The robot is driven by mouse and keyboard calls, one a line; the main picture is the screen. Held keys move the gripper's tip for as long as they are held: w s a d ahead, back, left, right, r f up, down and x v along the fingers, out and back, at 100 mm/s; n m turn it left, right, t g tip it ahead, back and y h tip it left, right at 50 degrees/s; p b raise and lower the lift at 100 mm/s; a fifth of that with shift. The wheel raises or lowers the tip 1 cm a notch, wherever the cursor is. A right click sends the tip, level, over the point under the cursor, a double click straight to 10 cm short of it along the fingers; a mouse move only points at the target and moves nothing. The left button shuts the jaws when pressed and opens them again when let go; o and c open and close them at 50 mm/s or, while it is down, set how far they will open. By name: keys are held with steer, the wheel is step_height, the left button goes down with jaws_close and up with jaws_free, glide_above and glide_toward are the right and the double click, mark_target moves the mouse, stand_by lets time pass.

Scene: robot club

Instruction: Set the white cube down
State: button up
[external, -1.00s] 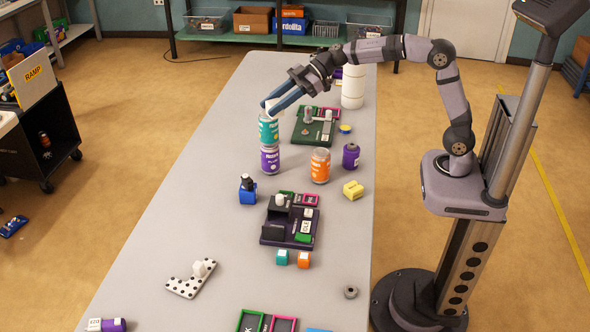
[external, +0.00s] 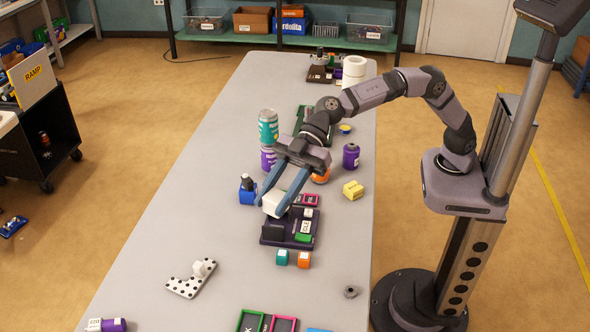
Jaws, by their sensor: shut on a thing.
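My gripper (external: 273,206) points down toward the near side of the table, with its blue fingers shut on the white cube (external: 273,203). The cube is at the fingertips and appears above the far left part of the dark purple tray (external: 272,238). I cannot tell from this view how high it is above the tray or whether it touches anything. My gripper and the cube hide part of the tray's far side.
An orange can (external: 320,178) is partly hidden.

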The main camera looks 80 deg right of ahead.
steer(key=shift+s+a+f, duration=0.3)
steer(key=shift+s+a, duration=0.05)
steer(key=shift+a, duration=0.2)
steer(key=shift+s+a+f, duration=0.25)
steer(key=shift+s+a, duration=0.1)
steer(key=shift+a, duration=0.15)
steer(key=shift+d+f+b, duration=0.1)
steer(key=shift+f+b, duration=0.95)
steer(key=shift+f, duration=12.4)
steer(key=shift+f, duration=0.1)
